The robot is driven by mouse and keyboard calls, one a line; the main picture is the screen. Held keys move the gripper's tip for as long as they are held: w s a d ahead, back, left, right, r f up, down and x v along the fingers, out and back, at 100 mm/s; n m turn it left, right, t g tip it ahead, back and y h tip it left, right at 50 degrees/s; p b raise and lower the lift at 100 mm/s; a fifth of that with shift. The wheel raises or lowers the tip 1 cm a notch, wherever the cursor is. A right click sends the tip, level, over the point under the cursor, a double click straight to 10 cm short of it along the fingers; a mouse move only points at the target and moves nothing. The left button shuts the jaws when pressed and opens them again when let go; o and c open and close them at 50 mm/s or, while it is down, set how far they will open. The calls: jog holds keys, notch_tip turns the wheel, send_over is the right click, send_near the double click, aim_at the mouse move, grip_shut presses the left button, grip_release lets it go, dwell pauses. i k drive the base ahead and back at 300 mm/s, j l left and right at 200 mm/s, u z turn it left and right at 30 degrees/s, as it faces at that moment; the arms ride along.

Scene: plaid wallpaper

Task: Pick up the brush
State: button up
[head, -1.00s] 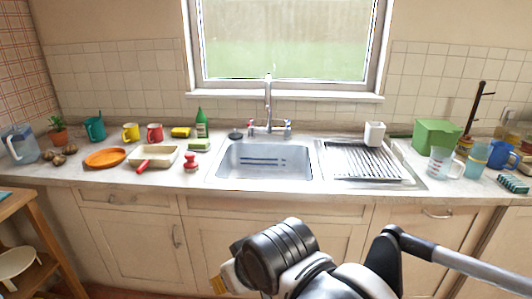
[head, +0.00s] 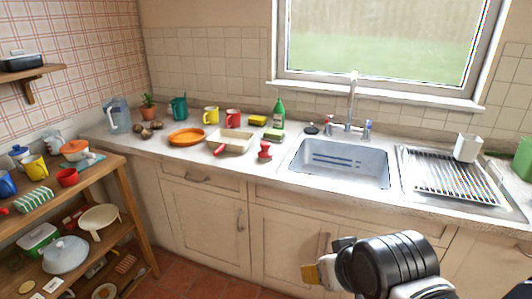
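A small red object with a knob-like top (head: 265,150) stands on the counter just left of the sink. It may be the brush, but it is too small to be sure. No other object on the counter is clearly a brush. My gripper (head: 318,273) is low at the bottom of the head view, in front of the cabinets and well apart from the counter things. A tan fingertip part shows at its left. Most of the gripper is hidden by my dark arm link, so its opening does not show.
The counter holds a cream dish (head: 236,139), an orange plate (head: 187,137), mugs, a green bottle (head: 279,114) and a jug (head: 119,115). The sink (head: 340,162) and drying rack (head: 452,176) are right. A crowded wooden shelf unit (head: 127,207) stands left. Floor between is clear.

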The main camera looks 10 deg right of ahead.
aim_at(264, 154)
jog(key=i+j+z, duration=0.15)
jog(key=i, duration=0.4)
jog(key=i+j+z, duration=0.15)
jog(key=i+j, duration=0.3)
jog(key=i+j+z, duration=0.15)
jog(key=i+j, duration=0.25)
jog(key=i, duration=0.25)
